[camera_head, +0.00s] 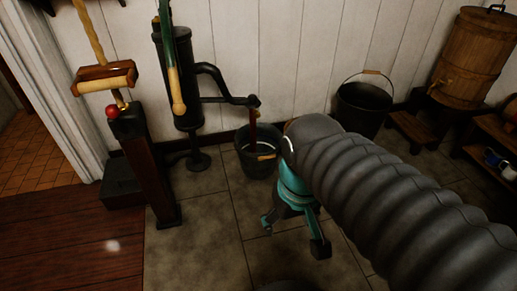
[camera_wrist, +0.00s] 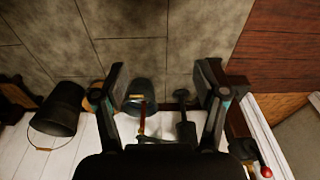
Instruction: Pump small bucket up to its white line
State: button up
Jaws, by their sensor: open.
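The black hand pump (camera_head: 182,85) stands against the white plank wall. Its lever (camera_head: 172,70), dark green with a pale wooden grip, hangs down along its front. The small dark bucket (camera_head: 243,158) stands on the floor under the spout (camera_head: 252,101); it also shows in the wrist view (camera_wrist: 140,88). A reddish-brown strip runs from the spout into the bucket; I cannot tell whether it is water. The white line and the water level cannot be made out. My gripper (camera_head: 293,235) is open and empty, in front of the bucket and apart from the lever.
A larger black bucket (camera_head: 362,108) stands right of the pump. A wooden barrel (camera_head: 472,58) sits on a stand at the far right. A dark post (camera_head: 148,165) with a red knob stands at left.

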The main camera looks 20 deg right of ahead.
jog(key=shift+r, duration=0.1)
notch_tip(320, 180, up, 11)
jog(key=s+p, duration=0.1)
jog(key=p, duration=0.1)
jog(key=shift+s, duration=0.25)
dwell(0.5)
jog(key=shift+w+d, duration=0.1)
jog(key=w+f+t, duration=0.4)
jog(key=w+f, duration=0.1)
jog(key=shift+w, duration=0.4)
dwell(0.5)
